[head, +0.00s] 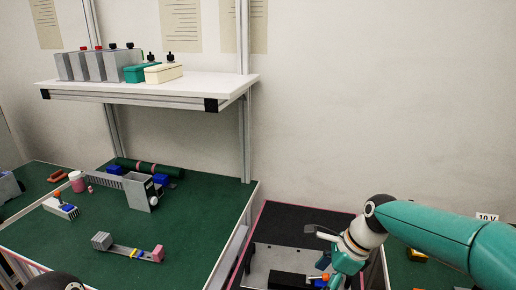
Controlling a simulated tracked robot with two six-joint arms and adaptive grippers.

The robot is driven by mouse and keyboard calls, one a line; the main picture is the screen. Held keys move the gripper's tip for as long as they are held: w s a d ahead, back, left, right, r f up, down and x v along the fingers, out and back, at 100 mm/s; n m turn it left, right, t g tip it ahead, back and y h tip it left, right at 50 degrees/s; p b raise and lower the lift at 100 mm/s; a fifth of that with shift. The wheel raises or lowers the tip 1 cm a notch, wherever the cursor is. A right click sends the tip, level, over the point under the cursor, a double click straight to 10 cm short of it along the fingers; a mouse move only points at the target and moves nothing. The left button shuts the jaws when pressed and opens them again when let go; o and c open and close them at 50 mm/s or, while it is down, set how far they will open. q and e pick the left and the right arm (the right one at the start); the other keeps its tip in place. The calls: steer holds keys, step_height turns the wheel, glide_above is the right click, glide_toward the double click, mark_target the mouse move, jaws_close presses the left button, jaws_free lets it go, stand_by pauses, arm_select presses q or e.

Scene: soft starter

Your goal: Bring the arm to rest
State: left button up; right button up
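My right arm (430,232), with teal links, comes in from the right side of the head view. It reaches over a dark-framed area between the two green worktops. My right gripper (325,250) is at the end of this arm, low in the picture and small. Its fingers are partly hidden by the wrist, so I cannot tell whether it is open or holds anything. My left gripper is not in view.
A green worktop (195,238) at left carries a grey bracket (139,191), a grey bar-like part (130,250) and small parts. A white shelf (150,90) with several boxes hangs above it. Free wall stands behind.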

steer(key=s+a+f+n, duration=0.1)
steer(key=s+f+n, duration=0.35)
steer(key=f, duration=0.65)
steer(key=s+f+n, duration=0.3)
steer(key=f+n, duration=0.2)
steer(key=f, duration=0.6)
steer(key=s+a+f+n, duration=0.2)
steer(key=s+f+n, duration=0.75)
steer(key=s, duration=0.55)
arm_select(q)
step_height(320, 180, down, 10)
steer(key=b, duration=0.9)
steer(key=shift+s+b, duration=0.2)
steer(key=shift+b, duration=0.2)
arm_select(e)
step_height(320, 180, down, 9)
steer(key=shift+w+d+m, duration=0.2)
steer(key=shift+w+m, duration=0.1)
steer(key=shift+m, duration=0.1)
